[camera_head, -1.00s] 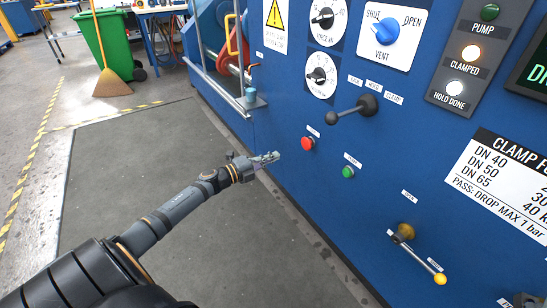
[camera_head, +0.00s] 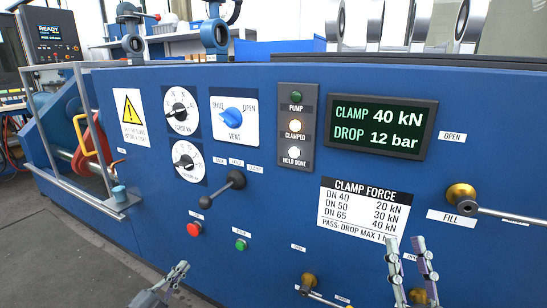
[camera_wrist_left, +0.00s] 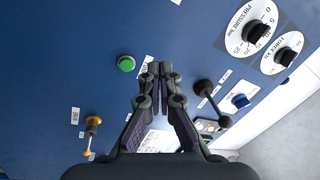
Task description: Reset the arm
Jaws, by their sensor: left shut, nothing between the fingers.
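My left gripper (camera_head: 178,272) shows at the bottom left of the head view, in front of the blue panel. In the left wrist view its two dark fingers (camera_wrist_left: 160,72) are together with nothing between them. It is apart from the panel's controls. My right gripper (camera_head: 408,242) rises from the bottom right of the head view, its two grey fingers apart and nothing seen between them. Most of both arms is out of the head view.
The blue panel (camera_head: 280,210) carries a red button (camera_head: 194,229), a green button (camera_head: 241,244), a black-knobbed lever (camera_head: 236,180) and a blue vent knob (camera_head: 233,117). A brass-hubbed fill handle (camera_head: 461,198) juts out at right. A display (camera_head: 380,127) reads 40 kN and 12 bar.

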